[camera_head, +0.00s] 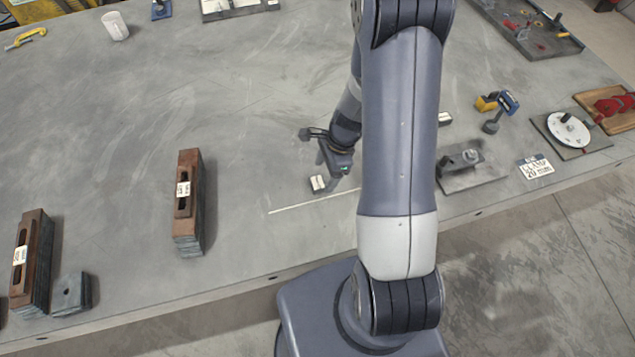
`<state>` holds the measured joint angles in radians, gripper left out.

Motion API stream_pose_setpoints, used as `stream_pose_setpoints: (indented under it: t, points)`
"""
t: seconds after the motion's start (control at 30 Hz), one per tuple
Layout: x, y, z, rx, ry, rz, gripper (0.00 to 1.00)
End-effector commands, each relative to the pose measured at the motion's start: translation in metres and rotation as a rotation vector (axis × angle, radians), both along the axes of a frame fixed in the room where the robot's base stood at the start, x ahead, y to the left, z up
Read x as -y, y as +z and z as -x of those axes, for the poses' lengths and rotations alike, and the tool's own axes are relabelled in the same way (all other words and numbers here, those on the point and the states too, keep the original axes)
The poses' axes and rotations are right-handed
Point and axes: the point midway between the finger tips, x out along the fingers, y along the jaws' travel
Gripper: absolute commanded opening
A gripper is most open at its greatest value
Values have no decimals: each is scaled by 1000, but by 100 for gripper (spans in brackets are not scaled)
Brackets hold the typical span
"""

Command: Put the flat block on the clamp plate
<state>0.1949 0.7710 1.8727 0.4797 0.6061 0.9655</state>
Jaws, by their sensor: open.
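A small dark block with a white label (317,184) lies on the table just below my gripper (331,172), by its fingertips. It may be the flat block, but its shape is too small to tell. My gripper points down and is open; I cannot tell whether the block is between the fingers or beside them. A grey plate with a round knob or bolt on it (485,176) lies at the right, near the table's front edge, beside a "CLAMP 20 mm" label (535,167). It appears to be the clamp plate. My arm hides the table between it and my gripper.
Two tall brown-and-grey block stacks (188,230) (38,265) and a grey block (70,294) stand at the left. A yellow-blue tool (496,107) and a white dial (568,131) are at the right. A white line marks the table. The table's middle left is clear.

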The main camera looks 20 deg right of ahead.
Motion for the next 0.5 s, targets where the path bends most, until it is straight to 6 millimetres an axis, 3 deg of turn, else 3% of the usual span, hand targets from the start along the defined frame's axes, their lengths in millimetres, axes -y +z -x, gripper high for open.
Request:
stream_pose_setpoints:
  t: [0.3,0.5]
  points:
    - [-15,-34,-5,-3,1,0,71]
    - [-17,-42,-6,0,1,1,71]
